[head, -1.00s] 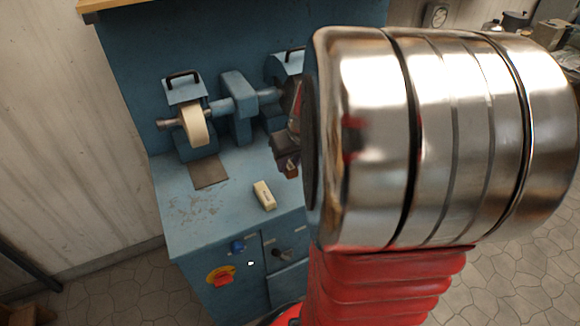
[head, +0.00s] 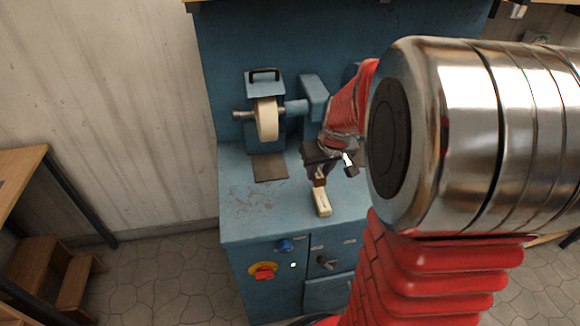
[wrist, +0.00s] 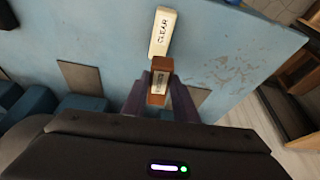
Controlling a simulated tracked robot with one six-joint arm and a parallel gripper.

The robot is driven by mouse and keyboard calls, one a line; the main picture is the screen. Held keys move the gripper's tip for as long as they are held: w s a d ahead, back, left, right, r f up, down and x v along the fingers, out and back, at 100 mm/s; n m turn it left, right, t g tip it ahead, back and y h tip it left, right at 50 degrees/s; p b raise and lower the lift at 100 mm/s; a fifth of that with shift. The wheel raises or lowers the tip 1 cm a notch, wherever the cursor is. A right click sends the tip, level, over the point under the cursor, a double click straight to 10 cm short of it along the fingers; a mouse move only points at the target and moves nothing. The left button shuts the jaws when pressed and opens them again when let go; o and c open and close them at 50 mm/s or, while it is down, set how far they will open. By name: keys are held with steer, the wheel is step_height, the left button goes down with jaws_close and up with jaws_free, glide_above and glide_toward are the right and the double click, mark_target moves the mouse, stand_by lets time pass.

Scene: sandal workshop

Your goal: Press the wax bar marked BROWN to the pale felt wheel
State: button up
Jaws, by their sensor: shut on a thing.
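The pale felt wheel (head: 267,121) stands upright under its blue guard on the machine in the head view. My gripper (head: 319,173) is in front of the wheel and to its right, apart from it. In the wrist view my gripper (wrist: 158,96) is shut on a brown bar (wrist: 158,98), with one purple finger on each side. The bar has a pale label whose letters are too small to read surely. The bar's end also shows below my gripper in the head view (head: 319,181). The felt wheel is not clear in the wrist view.
A cream bar marked CLEAR (wrist: 162,32) lies on the blue bench top, close by the brown bar; it also shows in the head view (head: 322,202). A blue housing (head: 314,96) stands right of the wheel. The bench's left front (head: 245,212) is clear.

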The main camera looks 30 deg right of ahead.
steer(key=w+a+f, duration=0.1)
steer(key=w+a, duration=0.2)
steer(key=a, duration=0.3)
steer(key=w+a+f+n, duration=0.1)
steer(key=w+a+f, duration=0.1)
steer(key=a, duration=0.5)
steer(key=w+a+f+n+y, duration=0.1)
steer(key=w+a, duration=0.4)
steer(key=a, duration=0.2)
steer(key=shift+w+a+f, duration=0.1)
steer(key=shift+f, duration=0.3)
steer(key=shift+w+a+f, duration=0.1)
steer(key=shift+w+a, duration=0.05)
steer(key=shift+a, duration=0.3)
